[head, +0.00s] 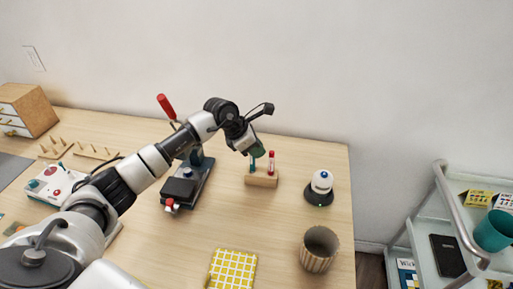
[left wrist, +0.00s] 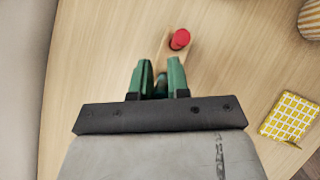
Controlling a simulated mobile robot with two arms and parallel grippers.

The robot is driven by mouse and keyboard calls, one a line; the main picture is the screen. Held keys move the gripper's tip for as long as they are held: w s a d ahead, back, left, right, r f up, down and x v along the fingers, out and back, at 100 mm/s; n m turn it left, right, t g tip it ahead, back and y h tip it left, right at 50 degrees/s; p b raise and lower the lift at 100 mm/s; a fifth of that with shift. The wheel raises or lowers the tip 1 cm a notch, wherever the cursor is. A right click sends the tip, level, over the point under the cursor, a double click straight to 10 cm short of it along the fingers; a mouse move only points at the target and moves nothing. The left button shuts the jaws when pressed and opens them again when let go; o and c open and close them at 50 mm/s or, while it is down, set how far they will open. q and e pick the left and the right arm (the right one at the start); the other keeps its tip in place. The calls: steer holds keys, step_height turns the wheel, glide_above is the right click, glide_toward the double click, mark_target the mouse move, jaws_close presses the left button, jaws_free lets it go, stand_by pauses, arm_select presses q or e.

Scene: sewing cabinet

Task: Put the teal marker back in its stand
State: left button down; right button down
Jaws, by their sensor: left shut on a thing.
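The wooden marker stand (head: 262,181) sits on the table right of centre in the head view. A red marker (head: 271,163) stands upright in its right part. My left gripper (head: 257,152) is over the left part of the stand, pointing down, and shut on the teal marker (head: 252,166). The marker is upright, with its lower end at the stand's left part; I cannot tell whether it is in the hole. In the left wrist view the teal marker (left wrist: 161,86) shows between the green fingers, beside the red marker (left wrist: 180,39). My right gripper is out of view.
A white and black device (head: 320,186) stands right of the stand, and a ribbed cup (head: 319,250) is nearer the front. A dark machine (head: 185,186) is to the left. A yellow checked cloth (head: 232,268) lies in front. Table between stand and cloth is clear.

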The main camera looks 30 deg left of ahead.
arm_select(q)
steer(key=shift+f+b, duration=0.8)
steer(key=shift+f, duration=0.2)
stand_by(0.8)
stand_by(0.4)
steer(key=c, duration=1)
jaws_free()
steer(key=shift+r, duration=0.1)
steer(key=v, duration=0.7)
steer(key=shift+s+a+r+b, duration=0.1)
steer(key=shift+b, duration=0.2)
steer(key=shift+s, duration=0.1)
